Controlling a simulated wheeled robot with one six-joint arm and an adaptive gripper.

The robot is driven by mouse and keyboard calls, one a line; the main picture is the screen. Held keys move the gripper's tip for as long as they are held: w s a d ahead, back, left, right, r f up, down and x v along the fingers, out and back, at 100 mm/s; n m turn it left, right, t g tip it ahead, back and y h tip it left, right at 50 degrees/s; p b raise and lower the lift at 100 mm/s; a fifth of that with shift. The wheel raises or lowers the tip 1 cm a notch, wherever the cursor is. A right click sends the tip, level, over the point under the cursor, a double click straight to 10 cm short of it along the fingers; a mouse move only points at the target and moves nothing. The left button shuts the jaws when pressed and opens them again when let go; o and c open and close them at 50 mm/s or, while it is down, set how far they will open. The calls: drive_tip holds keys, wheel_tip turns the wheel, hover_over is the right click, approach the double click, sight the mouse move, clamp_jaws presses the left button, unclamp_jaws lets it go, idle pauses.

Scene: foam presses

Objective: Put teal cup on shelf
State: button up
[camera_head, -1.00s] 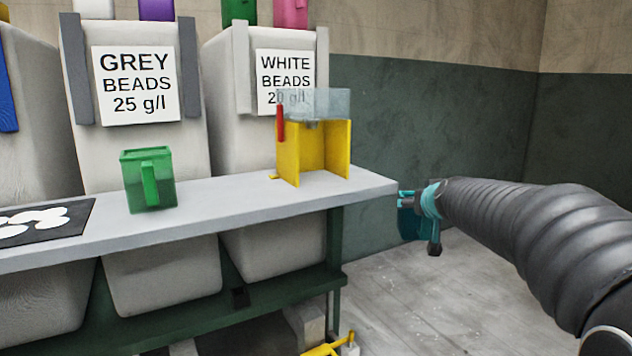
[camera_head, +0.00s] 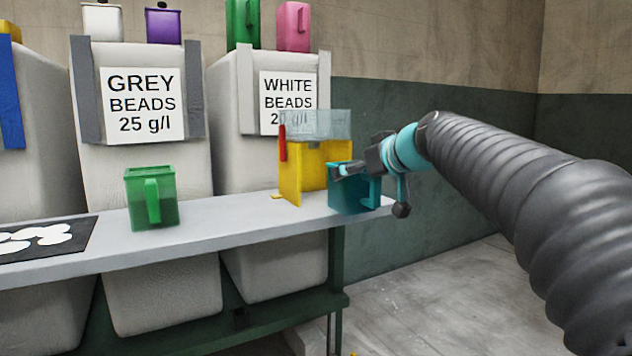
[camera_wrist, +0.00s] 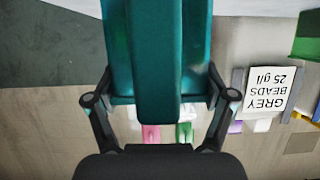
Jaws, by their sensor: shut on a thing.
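The teal cup (camera_head: 347,196) is at the right end of the grey shelf (camera_head: 230,221), in front of the yellow stand. My gripper (camera_head: 366,168) is shut on it. In the wrist view the cup (camera_wrist: 158,60) fills the upper middle, and the fingers of my gripper (camera_wrist: 160,98) close on both its sides. The cup looks upright in the head view. Whether its base touches the shelf or hangs just above or in front of it I cannot tell.
A yellow stand (camera_head: 291,170) with a clear top and red lever stands right behind the cup. A green cup (camera_head: 152,198) stands further left on the shelf, beside a black mat (camera_head: 75,246) with white pieces. The shelf between green cup and stand is clear.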

drive_tip(key=w+a+p, duration=0.1)
drive_tip(key=w+a, duration=0.2)
drive_tip(key=w, duration=0.1)
drive_tip(key=w+a+p, duration=0.2)
drive_tip(key=w+a, duration=0.1)
drive_tip(key=w, duration=0.2)
drive_tip(key=w+a+p, duration=0.1)
drive_tip(key=w+a, duration=0.2)
drive_tip(key=w, duration=0.1)
drive_tip(key=shift+w+f, duration=0.2)
drive_tip(key=shift+w, duration=0.05)
drive_tip(key=shift+f, duration=0.55)
drive_tip(key=shift+f, duration=0.2)
drive_tip(key=o, duration=0.9)
drive_tip(key=shift+c, duration=0.2)
drive_tip(key=shift+r, duration=0.15)
